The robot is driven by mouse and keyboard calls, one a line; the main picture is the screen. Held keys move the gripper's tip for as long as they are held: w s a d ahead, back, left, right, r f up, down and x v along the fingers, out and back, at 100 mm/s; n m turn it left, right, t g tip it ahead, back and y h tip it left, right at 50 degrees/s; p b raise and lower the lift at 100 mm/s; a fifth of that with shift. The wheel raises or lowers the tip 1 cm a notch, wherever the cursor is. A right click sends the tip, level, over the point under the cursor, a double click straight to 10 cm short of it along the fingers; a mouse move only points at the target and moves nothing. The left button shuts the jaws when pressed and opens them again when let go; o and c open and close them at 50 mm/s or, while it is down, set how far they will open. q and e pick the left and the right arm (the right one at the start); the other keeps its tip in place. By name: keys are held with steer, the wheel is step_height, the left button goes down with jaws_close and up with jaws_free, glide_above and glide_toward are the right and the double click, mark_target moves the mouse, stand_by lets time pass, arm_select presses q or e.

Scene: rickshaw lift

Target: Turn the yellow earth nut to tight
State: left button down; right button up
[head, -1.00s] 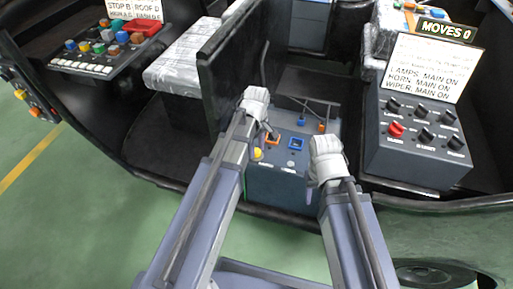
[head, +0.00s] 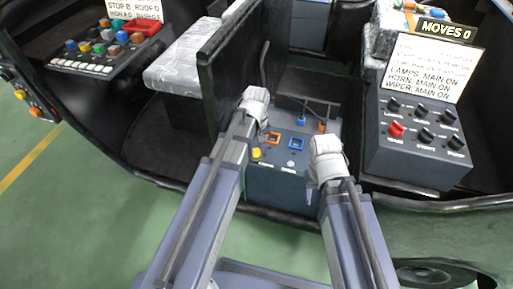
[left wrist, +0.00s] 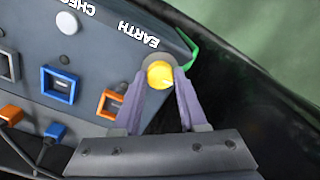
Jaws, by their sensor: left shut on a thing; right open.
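The yellow earth nut (left wrist: 160,75) sits on the grey box beside the EARTH label in the left wrist view. It also shows in the head view (head: 257,153), at the left of the box top. My left gripper (left wrist: 162,84) is shut on the nut, with a purple finger on each side of it. In the head view the left gripper (head: 256,130) is partly hidden by its own wrist. My right gripper (head: 311,190) is open and empty near the right front edge of the box.
The grey box (head: 275,188) has an orange-framed socket (head: 275,138) and a blue-framed socket (head: 296,143). Orange and blue plugs with cables stand behind them. A knob panel (head: 415,150) is at the right, and a black upright panel (head: 225,80) stands at the left.

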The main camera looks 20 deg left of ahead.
mark_target(257, 152)
stand_by(0.3)
arm_select(q)
steer(key=shift+c, duration=2.2)
jaws_free()
step_height(257, 152, up, 8)
steer(key=p, duration=0.8)
steer(key=shift+f, duration=0.1)
steer(key=shift+s+d, duration=0.2)
steer(key=s+d+m+y, duration=0.1)
steer(key=s+d+m, duration=0.9)
steer(key=s, duration=0.3)
step_height(257, 152, up, 18)
steer(key=p, duration=1.7)
steer(key=shift+p, duration=0.4)
